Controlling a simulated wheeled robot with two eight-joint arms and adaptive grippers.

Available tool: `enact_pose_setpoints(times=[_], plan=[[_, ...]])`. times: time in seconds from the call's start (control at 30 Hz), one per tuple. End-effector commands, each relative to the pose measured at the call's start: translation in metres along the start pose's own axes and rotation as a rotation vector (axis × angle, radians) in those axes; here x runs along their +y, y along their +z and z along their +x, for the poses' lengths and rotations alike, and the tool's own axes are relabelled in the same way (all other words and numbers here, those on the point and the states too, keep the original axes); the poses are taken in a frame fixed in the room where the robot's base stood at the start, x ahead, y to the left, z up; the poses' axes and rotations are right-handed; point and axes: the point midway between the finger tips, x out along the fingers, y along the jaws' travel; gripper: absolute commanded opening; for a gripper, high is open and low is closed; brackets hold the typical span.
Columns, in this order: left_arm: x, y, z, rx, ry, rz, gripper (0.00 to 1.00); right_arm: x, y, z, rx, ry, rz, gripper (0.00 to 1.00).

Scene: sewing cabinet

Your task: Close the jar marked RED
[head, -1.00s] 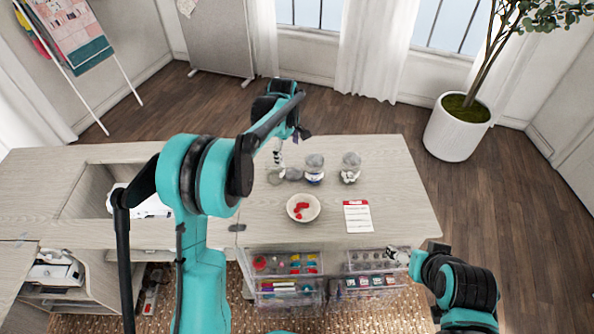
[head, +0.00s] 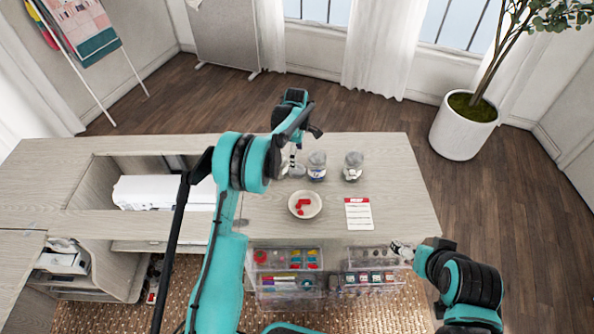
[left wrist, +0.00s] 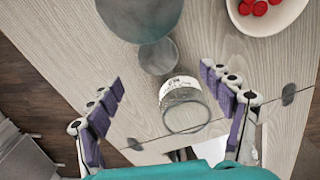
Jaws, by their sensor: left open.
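An open-topped clear glass jar (left wrist: 185,107) with a white label lies between the spread fingers in the left wrist view; its label is unreadable. A small grey round lid (left wrist: 158,57) sits beside it. A larger grey round top (left wrist: 140,14) is cut off by the upper edge. In the head view, my left gripper (head: 292,162) is over the left jar and largely hides it. A jar with a blue-marked label (head: 317,166) and another jar (head: 352,167) stand to its right. My left gripper (left wrist: 162,82) is open. My right gripper (head: 402,250) is by the drawers; its jaws are unclear.
A white bowl (head: 313,211) with red pieces and a red-headed card (head: 358,214) lie on the wooden top (head: 400,190). Clear drawers (head: 288,302) with small items stand below the front edge. An opening with a white machine (head: 150,192) is at left.

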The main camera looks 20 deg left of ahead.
Motion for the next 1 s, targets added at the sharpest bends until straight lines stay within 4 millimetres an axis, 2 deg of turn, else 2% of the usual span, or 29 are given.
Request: enact_pose_setpoints(times=[0.13,0.5,0.8,1.0], plan=[[0.0,0.0,0.018,0.0,0.0,0.0,0.8,0.0,0.004,0.005,0.0,0.0,0.0,0.84],[0.001,-0.001,0.023,0.0,0.0,0.001,0.8,0.0,0.004,0.006,0.0,0.0,0.0,0.84],[0.003,-0.003,0.065,0.0,0.0,0.001,0.8,0.0,0.015,0.021,0.0,0.0,0.0,0.84],[0.003,-0.003,0.071,0.0,0.0,0.001,0.8,0.0,0.015,0.021,0.0,0.0,0.0,0.84]])
